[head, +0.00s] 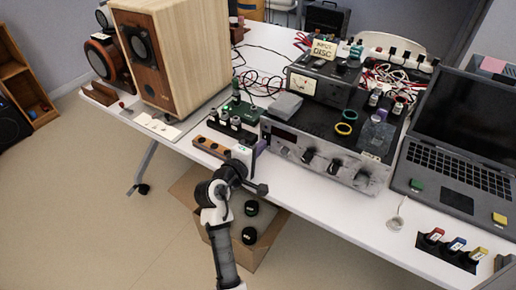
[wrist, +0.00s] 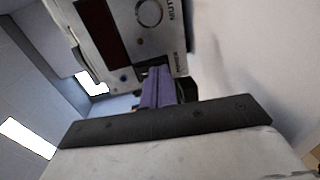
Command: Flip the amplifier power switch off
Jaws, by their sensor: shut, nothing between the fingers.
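The amplifier (head: 322,158) is a silver-fronted box with a dark top, near the table's front edge in the head view. Its front has a dark display and several black knobs. The wrist view shows part of this front panel (wrist: 120,50) with a dark red display, a round knob (wrist: 148,13) and small lettering. My gripper (head: 262,145) is at the left end of the amplifier's front. In the wrist view its purple fingers (wrist: 158,88) are together and empty, close to the panel's lower edge; I cannot tell if they touch it. I cannot make out the power switch; the fingers may hide it.
A wooden speaker (head: 180,55) stands at the left. A meter unit (head: 318,82) sits on the amplifier. An open laptop (head: 455,140) is at the right. A box with dark cans (head: 262,240) is on the floor below. Cables lie behind.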

